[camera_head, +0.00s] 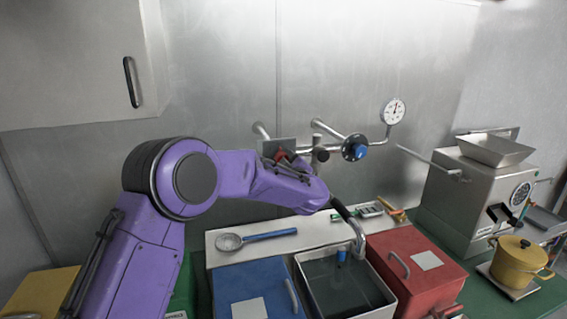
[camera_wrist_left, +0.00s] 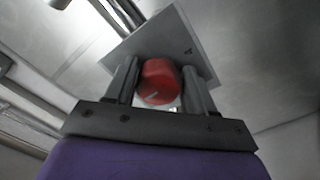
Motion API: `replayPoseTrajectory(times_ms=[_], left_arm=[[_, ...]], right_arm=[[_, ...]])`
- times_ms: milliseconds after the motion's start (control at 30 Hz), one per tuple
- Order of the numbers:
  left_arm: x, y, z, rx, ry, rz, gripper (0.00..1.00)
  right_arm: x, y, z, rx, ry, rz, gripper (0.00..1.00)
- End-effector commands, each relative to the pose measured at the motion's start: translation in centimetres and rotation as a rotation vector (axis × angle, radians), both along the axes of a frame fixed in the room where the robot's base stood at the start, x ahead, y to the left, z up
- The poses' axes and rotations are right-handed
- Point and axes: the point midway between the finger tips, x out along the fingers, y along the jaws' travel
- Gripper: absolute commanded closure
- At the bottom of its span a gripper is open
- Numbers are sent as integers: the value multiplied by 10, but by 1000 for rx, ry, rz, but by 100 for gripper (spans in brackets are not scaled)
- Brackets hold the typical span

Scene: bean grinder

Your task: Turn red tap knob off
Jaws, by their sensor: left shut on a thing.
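The red tap knob (camera_wrist_left: 158,82) sits between the two fingers of my left gripper (camera_wrist_left: 161,88) in the left wrist view, with a square grey plate (camera_wrist_left: 185,40) behind it. The left gripper is shut on the knob. My right gripper is not in view.
A blue knob (camera_head: 356,149) and a pressure gauge (camera_head: 394,111) are on the pipes to the right. Below are a sink basin (camera_head: 385,294), a red box (camera_head: 425,262) and a blue box (camera_head: 250,280). A strainer (camera_head: 230,242) lies on the white ledge. A metal grinder (camera_head: 465,200) and yellow pot (camera_head: 515,262) stand right.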

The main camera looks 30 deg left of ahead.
Motion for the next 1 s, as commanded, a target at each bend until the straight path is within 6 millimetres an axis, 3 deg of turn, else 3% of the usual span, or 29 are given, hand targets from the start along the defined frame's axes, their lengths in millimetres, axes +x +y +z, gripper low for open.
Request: replayPoseTrajectory(times_ms=[33, 100, 433, 800, 1000], left_arm=[[0, 0, 2, 4, -2, -1, 43], [0, 0, 2, 3, -2, -1, 25], [-3, -4, -1, 0, -2, -1, 25], [-54, -66, -3, 4, -3, -4, 25], [-67, -80, 0, 3, 0, -1, 25]], right_arm=[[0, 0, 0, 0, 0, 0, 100], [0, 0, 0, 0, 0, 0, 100], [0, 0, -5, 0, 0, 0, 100], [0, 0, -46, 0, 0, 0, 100], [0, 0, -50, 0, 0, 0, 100]])
